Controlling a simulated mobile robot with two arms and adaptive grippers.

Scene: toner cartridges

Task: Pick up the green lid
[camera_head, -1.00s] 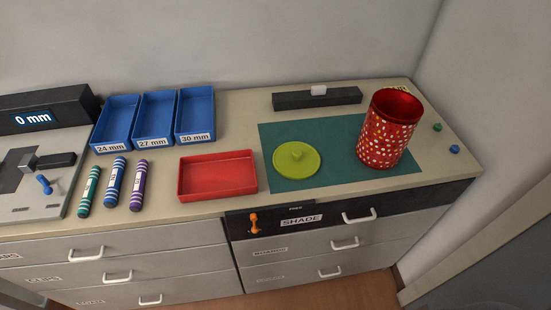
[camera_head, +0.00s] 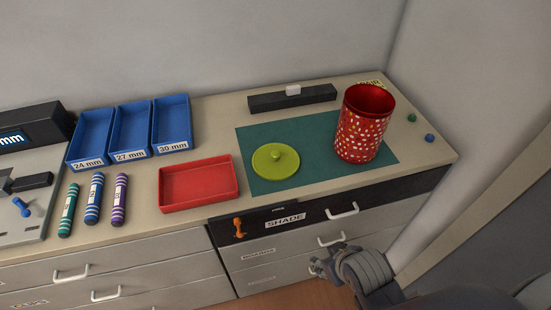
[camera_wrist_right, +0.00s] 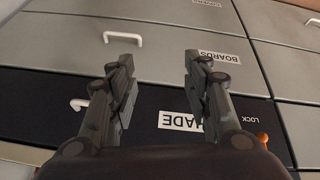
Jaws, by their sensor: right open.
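The green lid (camera_head: 275,160), a flat yellow-green disc with a small knob, lies on the teal mat (camera_head: 295,178) on the counter. It rests to the left of the red polka-dot canister (camera_head: 362,128), which stands upright and open-topped on the same mat. My right gripper (camera_head: 318,262) is in front of the drawers, below the counter top and well apart from the lid. In the right wrist view its two fingers (camera_wrist_right: 160,60) are spread with nothing between them, facing the drawer fronts. The lid is not in that view. My left gripper is not in view.
A red tray (camera_head: 198,184) is left of the mat, with several blue bins (camera_head: 130,130) behind it and striped cylinders (camera_head: 93,199) beside it. A dark bar (camera_head: 292,98) lies behind the mat. The SHADE drawer (camera_head: 300,219) has a protruding handle and orange latch.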

